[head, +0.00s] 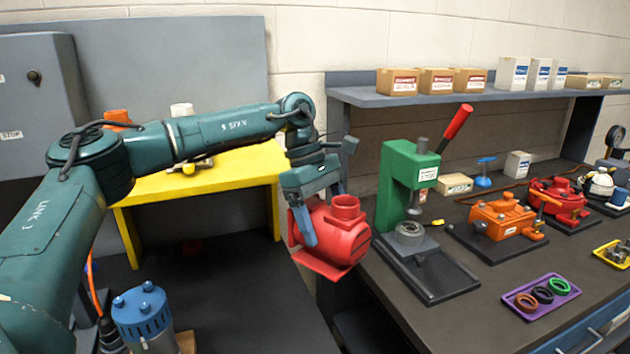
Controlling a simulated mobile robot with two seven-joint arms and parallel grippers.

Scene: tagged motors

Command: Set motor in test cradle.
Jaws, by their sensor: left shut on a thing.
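A red motor (342,234) with a round collar on top and a flat base plate hangs in the air, slightly tilted. My left gripper (318,212) is shut on its left side and holds it over the gap between the dark left table and the right workbench. I cannot pick out the test cradle with certainty. A blue motor (143,316) with bolts on top stands at the lower left, beside my left arm. My right gripper is out of view.
A green press (404,180) with a red lever stands just right of the held motor. Orange (497,218) and red (558,200) units and a purple tray (541,296) of rings are on the workbench (400,318). A yellow stand (205,180) is behind my left arm.

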